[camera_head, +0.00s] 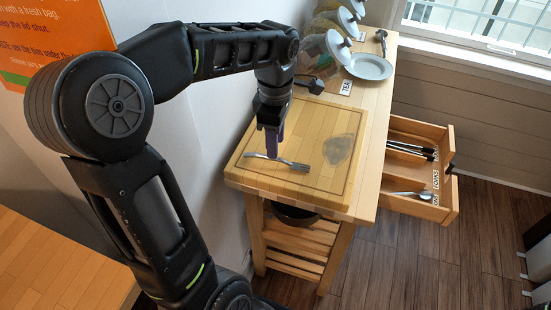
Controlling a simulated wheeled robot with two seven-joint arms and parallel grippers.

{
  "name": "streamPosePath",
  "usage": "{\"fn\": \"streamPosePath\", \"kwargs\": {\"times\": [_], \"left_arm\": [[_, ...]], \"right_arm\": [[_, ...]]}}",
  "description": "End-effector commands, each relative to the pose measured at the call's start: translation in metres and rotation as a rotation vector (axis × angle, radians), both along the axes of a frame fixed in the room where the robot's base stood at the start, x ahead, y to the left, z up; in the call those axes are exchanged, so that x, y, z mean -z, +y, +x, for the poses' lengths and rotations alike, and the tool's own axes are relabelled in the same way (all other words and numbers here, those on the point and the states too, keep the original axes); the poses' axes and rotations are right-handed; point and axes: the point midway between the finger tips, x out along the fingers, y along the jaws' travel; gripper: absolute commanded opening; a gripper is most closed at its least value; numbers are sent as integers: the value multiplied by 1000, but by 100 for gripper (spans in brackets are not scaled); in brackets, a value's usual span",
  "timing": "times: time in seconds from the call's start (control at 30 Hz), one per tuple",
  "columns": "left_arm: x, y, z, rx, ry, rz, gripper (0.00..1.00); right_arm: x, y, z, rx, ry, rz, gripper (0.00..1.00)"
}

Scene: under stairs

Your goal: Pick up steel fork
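A steel fork (292,163) lies on the wooden cutting board (250,175) on top of the wooden cart. My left gripper (272,154) points down over the fork's handle, with its purple fingertips at or very near it. The fingers overlap in this view, so I cannot tell whether they are open or shut on the fork. The tined end sticks out to the right of the fingers. My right gripper is not in view.
A grey translucent patch (339,149) lies on the board, right of the fork. Jars (338,46), a white plate (369,67) and a "TEA" label (346,87) are behind. Open drawers (415,200) with cutlery jut out at right. An orange sign (55,35) hangs at left.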

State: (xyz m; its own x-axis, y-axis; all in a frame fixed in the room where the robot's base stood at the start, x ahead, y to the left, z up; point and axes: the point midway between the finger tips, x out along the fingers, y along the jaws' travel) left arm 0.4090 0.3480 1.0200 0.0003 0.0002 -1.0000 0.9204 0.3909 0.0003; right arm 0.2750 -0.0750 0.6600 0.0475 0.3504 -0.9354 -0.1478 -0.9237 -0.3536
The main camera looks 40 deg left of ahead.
Motion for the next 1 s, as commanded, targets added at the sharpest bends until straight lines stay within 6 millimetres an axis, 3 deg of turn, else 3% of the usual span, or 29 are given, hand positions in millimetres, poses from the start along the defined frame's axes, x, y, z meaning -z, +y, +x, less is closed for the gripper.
{"fn": "streamPosePath", "kwargs": {"times": [0.27, 0.67, 1.0], "left_arm": [[2, 0, 0, 0, 2, -1, 38], [50, 2, 1, 0, 2, -1, 38], [52, 2, 2, 0, 0, 0, 38]], "right_arm": [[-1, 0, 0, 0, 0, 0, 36], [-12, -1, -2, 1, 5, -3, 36], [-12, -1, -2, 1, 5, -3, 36]]}}
